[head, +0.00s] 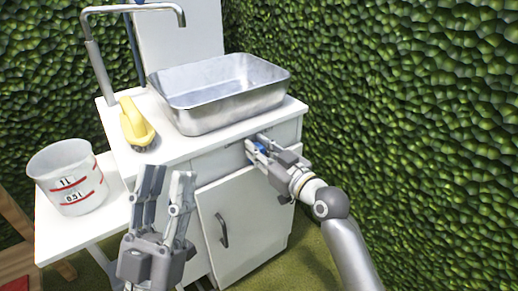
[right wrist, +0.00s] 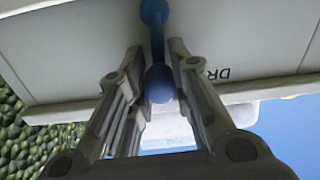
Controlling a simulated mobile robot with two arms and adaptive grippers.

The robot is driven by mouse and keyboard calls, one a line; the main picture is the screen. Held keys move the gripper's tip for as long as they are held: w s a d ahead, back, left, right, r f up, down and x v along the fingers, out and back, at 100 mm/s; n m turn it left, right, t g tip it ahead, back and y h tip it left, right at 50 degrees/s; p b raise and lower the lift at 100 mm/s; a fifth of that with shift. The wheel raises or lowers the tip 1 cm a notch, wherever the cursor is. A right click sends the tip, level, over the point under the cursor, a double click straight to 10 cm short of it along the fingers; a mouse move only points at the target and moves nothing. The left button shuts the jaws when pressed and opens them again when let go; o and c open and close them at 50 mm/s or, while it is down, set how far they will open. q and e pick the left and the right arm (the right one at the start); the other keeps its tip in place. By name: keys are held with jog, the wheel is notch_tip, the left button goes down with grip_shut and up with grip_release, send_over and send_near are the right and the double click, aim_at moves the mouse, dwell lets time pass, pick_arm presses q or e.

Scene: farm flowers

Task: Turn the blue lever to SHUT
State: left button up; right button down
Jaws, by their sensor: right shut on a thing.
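The blue lever (right wrist: 157,50) is on the pale front of the cabinet, with a round knob at each end in the right wrist view. Its near knob lies between the fingers of my right gripper (right wrist: 158,72), which is shut on it. In the head view my right gripper (head: 262,151) is at the cabinet's upper front, below the basin, and hides most of the lever. Letters beginning "DR" (right wrist: 221,74) show upside down beside the lever; no SHUT label is readable. My left gripper (head: 167,185) is open and empty, in front of the cabinet.
A metal basin (head: 219,111) and a yellow object (head: 135,124) stand on the white cabinet top, under a grey tap (head: 96,72). A marked white bucket (head: 68,178) stands on a lower white surface at left. A cabinet door (head: 252,228) is below. A green hedge (head: 420,110) closes the right side.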

jog(key=shift+w+d+m+p, duration=0.25)
jog(key=shift+d+m+p, duration=0.15)
jog(key=shift+m+p, duration=0.65)
pick_arm(q)
jog(key=w+f+g+y+p, duration=0.1)
jog(key=w+f+g+y, duration=0.2)
jog(key=f+g, duration=0.6)
jog(key=shift+w+a+f+g+y, duration=0.3)
jog(key=shift+w+f, duration=1.05)
jog(key=shift+f, duration=1.35)
pick_arm(e)
jog(key=shift+w+d+f+m, duration=0.15)
jog(key=shift+d+m, duration=0.1)
jog(key=shift+m, duration=0.55)
jog(key=shift+w+d+f+m, duration=0.1)
jog(key=shift+w+d+m, duration=0.1)
jog(key=shift+m, duration=0.55)
jog(key=shift+w+d+f+m, duration=0.15)
jog(key=shift+d+m, duration=0.1)
jog(key=shift+m, duration=0.55)
jog(key=c, duration=1.3)
grip_release()
jog(key=shift+o, duration=0.2)
jog(key=v, duration=1.2)
jog(key=shift+f, duration=0.2)
